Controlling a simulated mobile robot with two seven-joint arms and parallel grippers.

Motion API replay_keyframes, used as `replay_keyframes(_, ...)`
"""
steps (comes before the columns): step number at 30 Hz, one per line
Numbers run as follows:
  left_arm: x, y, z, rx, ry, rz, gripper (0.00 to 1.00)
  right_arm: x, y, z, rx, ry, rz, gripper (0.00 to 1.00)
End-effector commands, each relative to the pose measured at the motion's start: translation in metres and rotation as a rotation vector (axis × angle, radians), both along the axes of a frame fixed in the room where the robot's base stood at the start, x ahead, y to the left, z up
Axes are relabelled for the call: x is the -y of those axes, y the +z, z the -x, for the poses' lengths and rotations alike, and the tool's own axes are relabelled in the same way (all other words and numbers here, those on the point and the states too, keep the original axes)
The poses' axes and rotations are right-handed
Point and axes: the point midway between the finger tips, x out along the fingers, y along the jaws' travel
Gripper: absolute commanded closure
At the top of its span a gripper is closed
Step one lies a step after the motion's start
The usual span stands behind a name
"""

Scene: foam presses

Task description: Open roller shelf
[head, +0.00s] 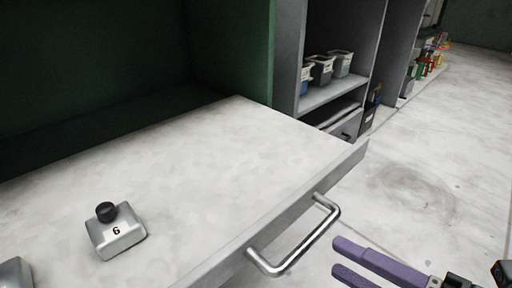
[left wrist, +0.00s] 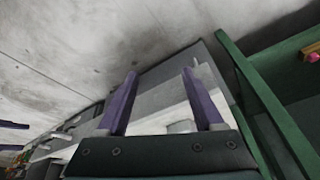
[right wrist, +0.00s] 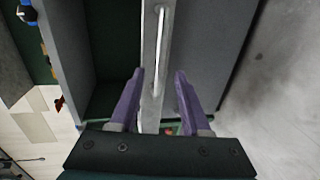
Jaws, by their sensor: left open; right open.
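The roller shelf (head: 215,165) is a wide pale board with a grey front edge, and it juts out from a dark green cabinet (head: 262,50). A metal bar handle (head: 304,243) is on its front edge. My right gripper (head: 337,256) is open, with purple fingers, just right of the handle and apart from it. In the right wrist view the handle (right wrist: 158,50) lies ahead of the open fingers, in line with the gap between them. My left gripper (left wrist: 160,73) is open and empty in the left wrist view and does not show in the head view.
A grey weight marked 6 with a black knob (head: 115,233) stands on the shelf; part of another grey object (head: 14,273) shows at lower left. A grey rack (head: 335,95) holds small bins (head: 321,72) behind. The floor (head: 420,180) at right is clear.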

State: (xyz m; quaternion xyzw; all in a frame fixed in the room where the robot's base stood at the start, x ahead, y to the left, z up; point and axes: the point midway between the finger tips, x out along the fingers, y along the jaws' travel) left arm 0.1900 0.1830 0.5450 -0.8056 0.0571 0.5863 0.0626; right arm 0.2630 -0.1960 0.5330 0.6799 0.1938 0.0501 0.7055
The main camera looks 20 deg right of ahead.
Motion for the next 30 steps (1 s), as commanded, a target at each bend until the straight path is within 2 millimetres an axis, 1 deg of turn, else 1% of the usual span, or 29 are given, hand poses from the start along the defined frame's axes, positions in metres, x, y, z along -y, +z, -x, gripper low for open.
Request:
replay_keyframes(1, 0.001, 0.006, 0.0, 0.0, 0.001, 0.002, 0.31, 0.003, 0.004, 0.009, -0.004, -0.002, 0.001, 0.53)
replay_keyframes(3, 0.001, 0.009, 0.0, -0.001, 0.003, 0.004, 0.31, 0.007, 0.006, 0.019, -0.003, -0.001, 0.001, 0.53)
replay_keyframes(8, 0.002, 0.012, 0.0, 0.0, 0.004, 0.005, 0.31, 0.011, 0.008, 0.031, 0.0, 0.0, 0.001, 0.53)
replay_keyframes(24, 0.0, 0.012, 0.0, 0.0, 0.001, 0.001, 0.31, 0.012, 0.008, 0.032, 0.001, -0.001, 0.0, 0.53)
replay_keyframes(26, 0.0, 0.017, 0.0, -0.001, -0.001, 0.0, 0.31, 0.012, 0.013, 0.031, -0.004, -0.007, -0.005, 0.53)
replay_keyframes(27, 0.0, 0.023, 0.0, -0.001, -0.002, -0.002, 0.31, 0.013, 0.02, 0.029, -0.012, -0.018, -0.012, 0.53)
replay_keyframes(29, -0.001, 0.039, 0.0, -0.002, -0.002, -0.003, 0.31, 0.014, 0.034, 0.024, -0.035, -0.044, -0.03, 0.53)
replay_keyframes(30, -0.001, 0.052, 0.0, -0.002, -0.002, -0.004, 0.31, 0.015, 0.048, 0.02, -0.056, -0.071, -0.049, 0.53)
